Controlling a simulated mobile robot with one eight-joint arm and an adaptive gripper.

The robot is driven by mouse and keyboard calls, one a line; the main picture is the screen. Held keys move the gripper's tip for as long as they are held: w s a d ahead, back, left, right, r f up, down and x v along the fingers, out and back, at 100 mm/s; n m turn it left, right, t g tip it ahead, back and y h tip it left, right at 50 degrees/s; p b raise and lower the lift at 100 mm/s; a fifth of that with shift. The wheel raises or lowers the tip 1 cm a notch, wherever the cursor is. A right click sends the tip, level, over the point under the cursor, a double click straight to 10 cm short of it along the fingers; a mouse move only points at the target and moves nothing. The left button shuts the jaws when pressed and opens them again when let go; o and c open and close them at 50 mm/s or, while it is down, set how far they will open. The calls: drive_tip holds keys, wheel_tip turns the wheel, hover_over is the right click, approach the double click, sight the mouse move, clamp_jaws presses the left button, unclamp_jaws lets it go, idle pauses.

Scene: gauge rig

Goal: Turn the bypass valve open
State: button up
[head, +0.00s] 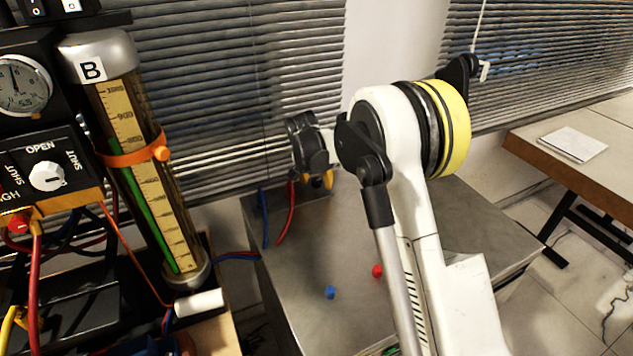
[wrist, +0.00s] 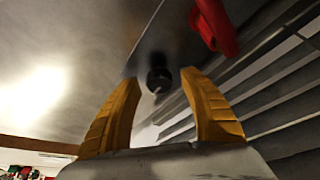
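A white knob (head: 47,177) sits on a black panel at the left of the head view. OPEN is printed above it and SHUT on both sides. A small dark mark on it seems to point right, away from OPEN; no name plate reading bypass is legible. My gripper (head: 328,180) is well to the right of the panel, over the grey metal bench. In the wrist view its two orange fingers (wrist: 161,82) are apart with nothing between them. Beyond them is a small dark round part (wrist: 158,78), and a red part (wrist: 214,27) lies upper right; I cannot tell what either is.
A glass tube marked B (head: 150,170) with an orange collar stands between panel and gripper. A dial gauge (head: 22,86) is above the panel. A white cylinder (head: 199,303) and hoses are below. Blue (head: 330,292) and red (head: 377,271) bits lie on the bench (head: 300,320).

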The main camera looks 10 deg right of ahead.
clamp_jaws()
drive_tip(key=shift+n, duration=0.4)
drive_tip(key=n, duration=0.2)
drive_tip(key=n+t+y+p, duration=0.1)
drive_tip(key=n, duration=0.1)
drive_tip(key=shift+r+y, duration=0.1)
drive_tip(key=shift+y, duration=0.2)
drive_tip(key=n+y+p, duration=0.1)
drive_tip(key=n, duration=0.3)
drive_tip(key=shift+y, duration=0.4)
drive_tip(key=n, duration=0.2)
drive_tip(key=n+y, duration=0.1)
drive_tip(key=n, duration=0.2)
drive_tip(key=shift+g+y+p, duration=0.3)
drive_tip(key=shift+g+p, duration=0.05)
drive_tip(key=shift+g, duration=0.05)
drive_tip(key=n+g+y, duration=0.1)
drive_tip(key=n, duration=0.3)
drive_tip(key=shift+p, duration=0.3)
